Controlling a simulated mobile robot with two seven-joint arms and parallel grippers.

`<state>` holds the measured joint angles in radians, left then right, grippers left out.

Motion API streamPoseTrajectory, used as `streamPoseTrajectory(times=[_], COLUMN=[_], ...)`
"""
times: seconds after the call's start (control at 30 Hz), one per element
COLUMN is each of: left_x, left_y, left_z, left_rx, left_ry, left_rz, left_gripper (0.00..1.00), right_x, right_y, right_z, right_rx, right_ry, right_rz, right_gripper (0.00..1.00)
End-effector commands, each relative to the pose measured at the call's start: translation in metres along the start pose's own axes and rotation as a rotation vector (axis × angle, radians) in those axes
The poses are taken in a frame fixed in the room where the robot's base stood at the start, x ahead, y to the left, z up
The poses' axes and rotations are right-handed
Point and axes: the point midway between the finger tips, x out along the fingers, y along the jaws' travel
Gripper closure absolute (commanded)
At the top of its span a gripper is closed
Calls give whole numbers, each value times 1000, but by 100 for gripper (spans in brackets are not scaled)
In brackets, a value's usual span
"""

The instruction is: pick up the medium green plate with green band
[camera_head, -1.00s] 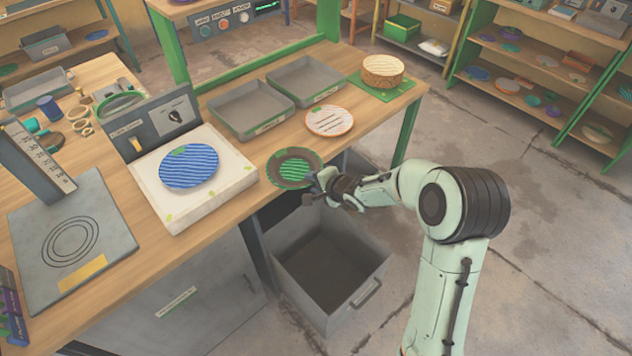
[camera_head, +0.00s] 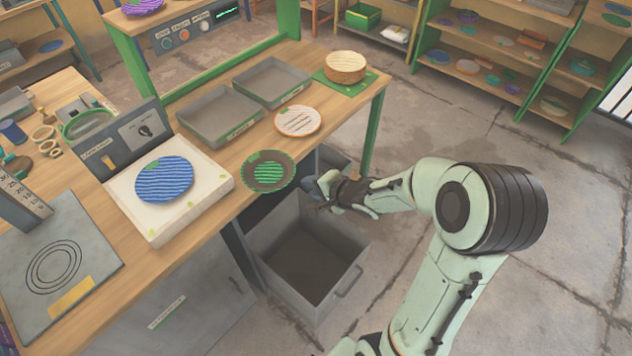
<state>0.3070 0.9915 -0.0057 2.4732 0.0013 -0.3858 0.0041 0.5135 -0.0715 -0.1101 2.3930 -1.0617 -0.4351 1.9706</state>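My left gripper is not in view.
A blue striped plate (camera_head: 165,179) lies on the white block (camera_head: 207,200). An orange-rimmed white plate (camera_head: 298,121), two grey trays (camera_head: 217,117) and a round tan stack (camera_head: 345,66) on a green mat (camera_head: 372,79) share the table. A grey bin (camera_head: 350,262) stands below.

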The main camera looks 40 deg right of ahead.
Motion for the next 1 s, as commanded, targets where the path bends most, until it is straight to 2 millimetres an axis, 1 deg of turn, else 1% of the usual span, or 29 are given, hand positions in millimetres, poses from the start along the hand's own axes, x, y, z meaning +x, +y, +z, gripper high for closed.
streamPoseTrajectory(times=[0.03,0.1,0.4,0.43,0.47,0.5,0.53,0.57,0.67,0.77,0.8,0.87,0.9,0.97,1.0], left_x=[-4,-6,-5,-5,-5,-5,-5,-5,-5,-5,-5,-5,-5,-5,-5], left_y=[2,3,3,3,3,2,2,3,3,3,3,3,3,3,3], left_z=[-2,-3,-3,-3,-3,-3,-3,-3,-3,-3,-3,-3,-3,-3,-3], left_rx=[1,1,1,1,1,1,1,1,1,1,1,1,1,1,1], left_ry=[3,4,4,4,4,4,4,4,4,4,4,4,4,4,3], left_rz=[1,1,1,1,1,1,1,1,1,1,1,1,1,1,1], left_gripper=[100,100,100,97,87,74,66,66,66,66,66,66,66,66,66], right_x=[-5,-9,-10,-10,-10,-8,-6,-3,18,47,58,71,77,83,84], right_y=[-2,-1,1,1,1,3,5,8,32,74,94,127,149,183,207], right_z=[0,0,0,0,0,1,3,5,20,48,62,84,99,122,138], right_rx=[0,2,1,1,1,-2,-8,-15,-73,-177,-229,-312,-370,-458,-518], right_ry=[1,0,-1,-1,-1,-3,-7,-12,-48,-114,-149,-206,-248,-317,-368], right_rz=[-2,-2,0,0,1,4,10,18,73,166,208,274,315,378,419], right_gripper=[68,68,68,66,66,66,66,66,66,66,66,66,66,66,66])
